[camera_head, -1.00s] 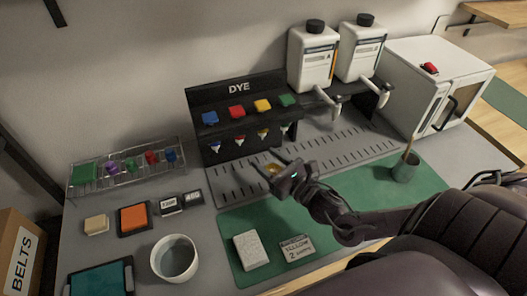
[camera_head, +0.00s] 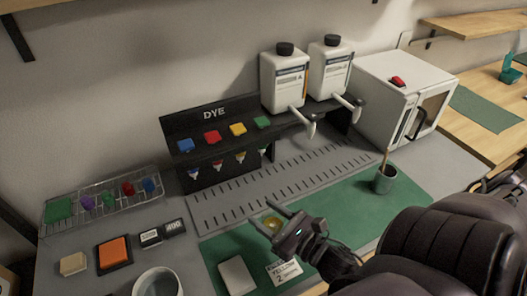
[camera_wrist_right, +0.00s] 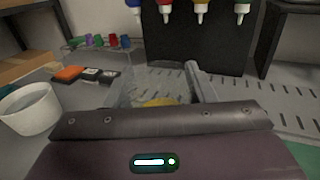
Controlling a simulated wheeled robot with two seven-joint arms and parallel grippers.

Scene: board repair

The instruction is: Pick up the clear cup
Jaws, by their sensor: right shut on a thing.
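The clear cup (camera_head: 273,222) has some yellow in its bottom and sits between the fingers of my right gripper (camera_head: 262,212). The gripper is shut on it, near the back edge of the green mat, in front of the slotted plate. In the right wrist view the see-through cup (camera_wrist_right: 155,85) stands between the fingers, its lower part hidden by the gripper body. I cannot tell how far it is above the surface. My left gripper is not in view.
The dye rack (camera_head: 215,113) and two white bottles (camera_head: 283,82) stand behind the slotted plate (camera_head: 310,160). A grey cup with a stick (camera_head: 384,181) stands on the green mat (camera_head: 345,205). A white bowl (camera_head: 157,283) is at front left.

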